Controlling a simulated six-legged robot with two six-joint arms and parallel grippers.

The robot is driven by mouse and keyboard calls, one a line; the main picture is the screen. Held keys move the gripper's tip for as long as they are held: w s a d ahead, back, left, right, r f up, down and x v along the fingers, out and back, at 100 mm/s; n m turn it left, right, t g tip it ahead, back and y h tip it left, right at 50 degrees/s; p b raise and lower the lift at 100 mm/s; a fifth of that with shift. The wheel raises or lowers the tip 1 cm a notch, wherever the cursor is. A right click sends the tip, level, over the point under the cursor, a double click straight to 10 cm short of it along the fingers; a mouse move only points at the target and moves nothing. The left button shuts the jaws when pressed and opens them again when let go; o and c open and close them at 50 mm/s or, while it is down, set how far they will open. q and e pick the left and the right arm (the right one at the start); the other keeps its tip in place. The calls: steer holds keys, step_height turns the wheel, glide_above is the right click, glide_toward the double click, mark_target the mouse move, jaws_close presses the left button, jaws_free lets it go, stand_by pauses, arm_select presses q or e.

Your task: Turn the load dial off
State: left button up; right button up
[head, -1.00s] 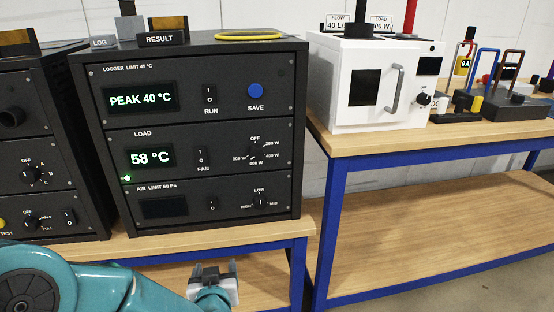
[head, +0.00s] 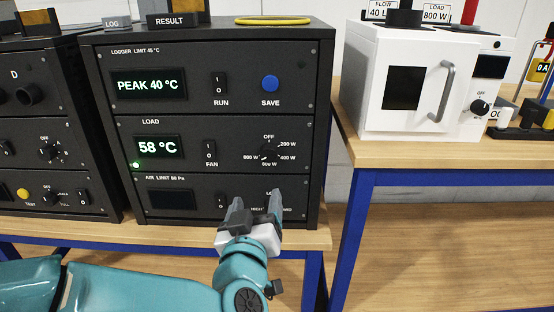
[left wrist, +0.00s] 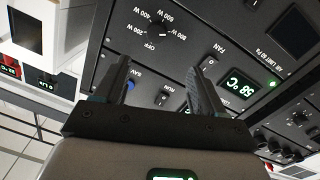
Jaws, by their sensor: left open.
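The load dial (head: 269,152) is a small black knob on the LOAD panel, ringed by OFF at the top and 200 W to 800 W. I cannot tell its exact setting. The LOAD display (head: 159,147) reads 58 °C. My left gripper (head: 256,200) is open and empty, in front of the AIR panel below the dial, its fingers pointing up. It covers part of the AIR dial. In the left wrist view the load dial (left wrist: 160,27) lies beyond the open fingertips (left wrist: 158,68), apart from them. My right gripper is not in view.
The FAN switch (head: 209,152) sits left of the dial, and the blue SAVE button (head: 270,83) is above it. A yellow cable loop (head: 273,20) lies on the rack top. A white oven (head: 412,85) stands on the right bench.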

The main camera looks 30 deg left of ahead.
arm_select(q)
steer(key=b, duration=0.3)
glide_toward(268, 156)
steer(key=x, duration=0.8)
steer(key=shift+w+a, duration=0.1)
steer(key=shift+w, duration=0.2)
steer(key=c, duration=1.1)
